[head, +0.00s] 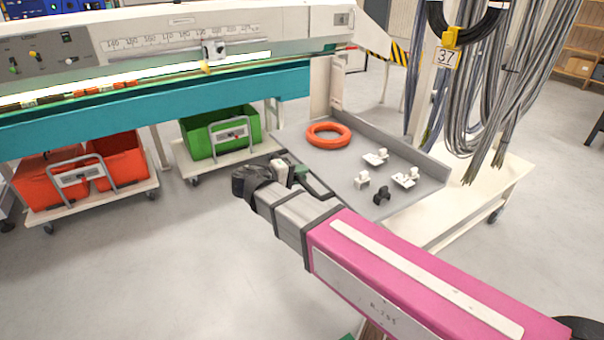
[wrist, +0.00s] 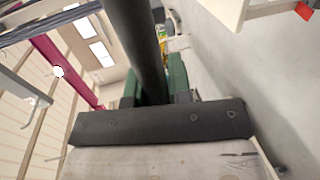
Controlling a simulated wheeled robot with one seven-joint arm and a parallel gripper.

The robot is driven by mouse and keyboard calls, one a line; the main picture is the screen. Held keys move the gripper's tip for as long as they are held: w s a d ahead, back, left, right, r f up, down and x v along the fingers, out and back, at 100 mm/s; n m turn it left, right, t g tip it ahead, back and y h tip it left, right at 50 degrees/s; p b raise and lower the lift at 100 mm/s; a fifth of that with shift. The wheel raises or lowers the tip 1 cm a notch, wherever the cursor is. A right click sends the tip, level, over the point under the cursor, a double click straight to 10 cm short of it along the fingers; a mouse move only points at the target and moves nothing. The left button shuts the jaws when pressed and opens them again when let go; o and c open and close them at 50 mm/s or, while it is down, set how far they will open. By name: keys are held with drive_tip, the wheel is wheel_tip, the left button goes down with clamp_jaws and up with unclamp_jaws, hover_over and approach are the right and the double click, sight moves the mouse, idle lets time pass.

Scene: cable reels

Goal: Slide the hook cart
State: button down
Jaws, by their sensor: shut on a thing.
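My gripper (head: 298,172) is at the front left edge of a grey tray-topped table. In the wrist view, its green finger pads (wrist: 154,88) are closed on both sides of a thick dark bar (wrist: 135,38). A dark bar also shows beside the gripper in the head view (head: 318,187); I cannot tell for sure what it is fixed to. A white wheeled base (head: 485,195) with a post, a yellow tag marked 37 (head: 447,56) and hanging grey cables (head: 490,85) stands at the right; it looks like the hook cart. Its left part is hidden behind the tray.
The grey tray (head: 335,170) holds an orange coil (head: 328,134), several white fittings (head: 376,157) and a black one (head: 381,195). A machine bench (head: 150,110) with green (head: 222,130) and red (head: 50,178) bins on dollies stands left. The floor in front is clear.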

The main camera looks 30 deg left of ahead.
drive_tip(key=c, duration=1.1)
unclamp_jaws()
drive_tip(key=shift+o, duration=0.2)
drive_tip(key=v, duration=1)
drive_tip(key=shift+s+a, duration=0.2)
drive_tip(key=shift+s, duration=0.1)
